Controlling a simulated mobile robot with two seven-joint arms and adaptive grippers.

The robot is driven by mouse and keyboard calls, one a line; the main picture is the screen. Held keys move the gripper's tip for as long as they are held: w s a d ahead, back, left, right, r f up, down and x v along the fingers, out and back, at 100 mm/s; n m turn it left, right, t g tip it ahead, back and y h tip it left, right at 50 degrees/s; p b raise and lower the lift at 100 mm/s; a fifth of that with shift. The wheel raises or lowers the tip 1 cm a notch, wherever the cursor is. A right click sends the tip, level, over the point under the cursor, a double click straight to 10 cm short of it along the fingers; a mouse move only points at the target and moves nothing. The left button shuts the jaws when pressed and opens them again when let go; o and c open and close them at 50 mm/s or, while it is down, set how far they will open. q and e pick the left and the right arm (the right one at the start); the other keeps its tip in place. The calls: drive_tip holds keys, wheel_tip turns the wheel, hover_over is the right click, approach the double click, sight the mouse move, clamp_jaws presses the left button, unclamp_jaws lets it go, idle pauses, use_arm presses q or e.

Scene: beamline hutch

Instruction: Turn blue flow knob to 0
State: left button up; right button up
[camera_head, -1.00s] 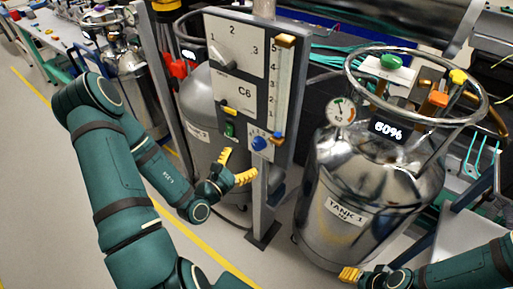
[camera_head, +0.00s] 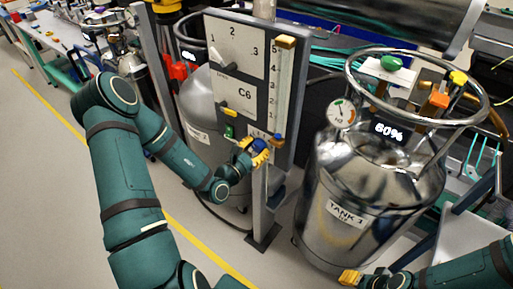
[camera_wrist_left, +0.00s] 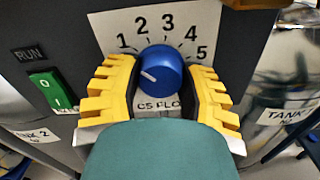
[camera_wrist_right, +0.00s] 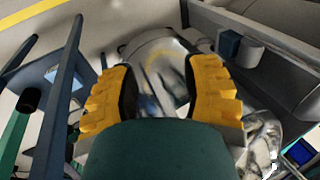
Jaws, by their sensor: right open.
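The blue flow knob (camera_wrist_left: 160,70) sits on a white dial plate (camera_wrist_left: 205,15) marked 1 to 5, with a partly covered "C5 FLO" label below. Its white mark points left, below the 1; no 0 shows on this dial, and the left finger covers that side. My left gripper (camera_wrist_left: 160,92) is open, with one yellow finger on each side of the knob; firm contact cannot be seen. In the head view this gripper (camera_head: 254,152) largely covers the knob. My right gripper (camera_wrist_right: 162,95) is open and empty, low at the right in the head view (camera_head: 350,276).
The grey panel (camera_head: 240,92) carries another dial above and a green RUN switch (camera_wrist_left: 52,92) left of the knob. Metal Tank 1 (camera_head: 340,235), with a gauge and a 60% display (camera_head: 388,132), stands right of the post. Tank 2 (camera_head: 200,105) stands behind.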

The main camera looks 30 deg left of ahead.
use_arm(q)
drive_tip(key=c, duration=0.4)
drive_tip(key=shift+r+n+p, duration=0.1)
drive_tip(key=shift+n+p, duration=0.7)
drive_tip(key=shift+p, duration=0.25)
drive_tip(key=shift+n+p, duration=1.1)
drive_tip(key=shift+s+n+p, duration=0.1)
drive_tip(key=shift+n+p, duration=0.45)
drive_tip(key=shift+n, duration=0.05)
drive_tip(key=shift+n+p, duration=0.45)
drive_tip(key=shift+n, duration=0.15)
drive_tip(key=shift+d+f, duration=0.1)
drive_tip(key=shift+f, duration=0.15)
drive_tip(key=o, duration=1.2)
drive_tip(key=shift+r, duration=0.1)
